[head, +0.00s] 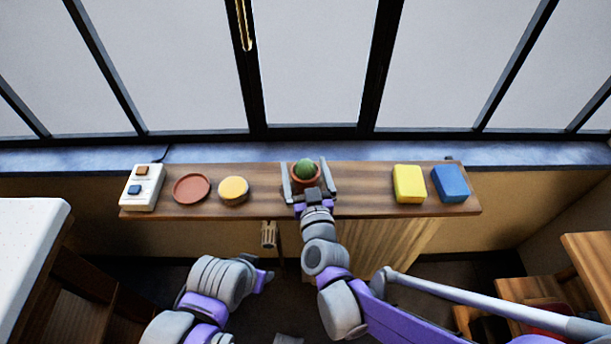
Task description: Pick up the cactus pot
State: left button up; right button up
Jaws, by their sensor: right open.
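The cactus pot (305,172) is a small terracotta pot with a round green cactus, standing upright on the narrow wooden table (360,187). My right gripper (308,177) is open, with one finger on each side of the pot. I cannot tell whether the fingers touch it. The gripper's palm hides part of the pot's near side. My left arm is low in front of the table, away from the pot; its gripper (267,276) is near the arm's end, and its fingers do not show clearly.
Left of the pot are a yellow round item (233,188), a reddish-brown dish (192,188) and a white box with orange and blue buttons (142,187). To the right are a yellow block (409,183) and a blue block (450,183). Windows rise behind the table.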

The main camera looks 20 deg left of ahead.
jog(key=shift+x, duration=1)
jog(key=c, duration=1.3)
